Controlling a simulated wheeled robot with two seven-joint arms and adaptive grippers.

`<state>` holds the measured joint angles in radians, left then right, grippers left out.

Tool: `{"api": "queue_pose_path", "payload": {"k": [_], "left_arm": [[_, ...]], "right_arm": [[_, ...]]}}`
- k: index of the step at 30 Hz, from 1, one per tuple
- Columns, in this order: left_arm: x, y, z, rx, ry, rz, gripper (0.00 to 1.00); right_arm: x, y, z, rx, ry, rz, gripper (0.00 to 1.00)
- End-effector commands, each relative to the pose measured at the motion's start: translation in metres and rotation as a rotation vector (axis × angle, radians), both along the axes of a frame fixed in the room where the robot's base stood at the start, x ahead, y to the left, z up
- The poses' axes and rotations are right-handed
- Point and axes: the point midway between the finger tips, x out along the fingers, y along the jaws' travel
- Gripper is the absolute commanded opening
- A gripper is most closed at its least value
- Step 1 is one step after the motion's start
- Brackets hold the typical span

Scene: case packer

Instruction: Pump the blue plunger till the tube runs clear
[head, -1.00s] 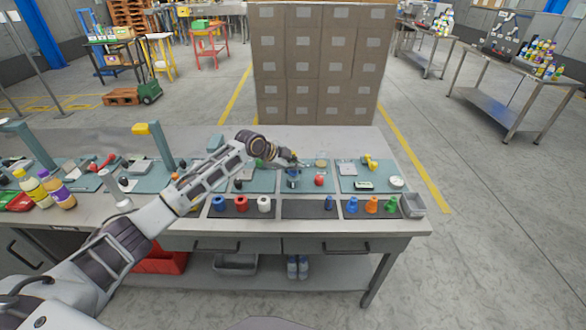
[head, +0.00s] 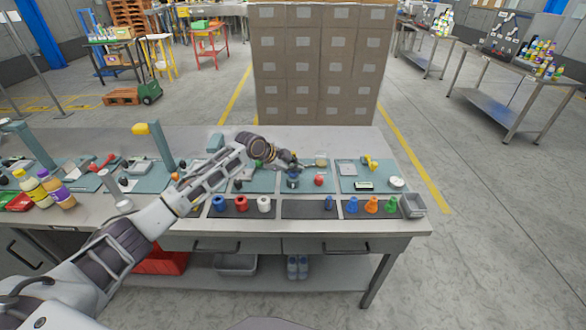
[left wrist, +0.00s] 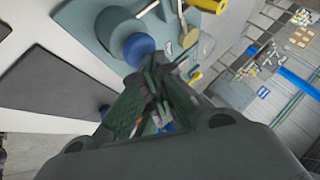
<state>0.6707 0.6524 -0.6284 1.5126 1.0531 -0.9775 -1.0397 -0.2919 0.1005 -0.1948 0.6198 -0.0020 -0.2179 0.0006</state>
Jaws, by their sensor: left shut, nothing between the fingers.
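The blue plunger (head: 293,182) stands on a teal station mat in the middle of the bench. It is small in the head view, and its upper part is partly covered by my left gripper. My left gripper (head: 290,161) is shut and empty, just above the plunger; I cannot tell whether it touches it. In the left wrist view my shut fingers (left wrist: 156,84) show close up. A round blue cap (left wrist: 138,48) is just beyond them, and I cannot be sure it is the plunger. The tube's state cannot be made out. My right gripper is not in view.
A red knob (head: 318,181) is right of the plunger. Blue, red and white spools (head: 241,204) and several coloured cones (head: 371,204) stand on dark mats along the front edge. A grey bin (head: 413,206) is at the right corner.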

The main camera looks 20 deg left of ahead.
Motion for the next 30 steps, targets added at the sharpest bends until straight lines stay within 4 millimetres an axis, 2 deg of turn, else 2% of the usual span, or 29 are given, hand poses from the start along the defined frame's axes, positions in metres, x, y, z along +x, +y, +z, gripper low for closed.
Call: {"api": "queue_pose_path", "payload": {"k": [8, 30], "left_arm": [[-0.001, 0.0, 0.0, 0.002, 0.005, 0.0, 0.0], [0.0, 0.0, 0.029, 0.0, 0.002, 0.0, 0.0]], "right_arm": [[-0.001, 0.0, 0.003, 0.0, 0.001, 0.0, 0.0], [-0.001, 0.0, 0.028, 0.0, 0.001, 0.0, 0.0]]}}
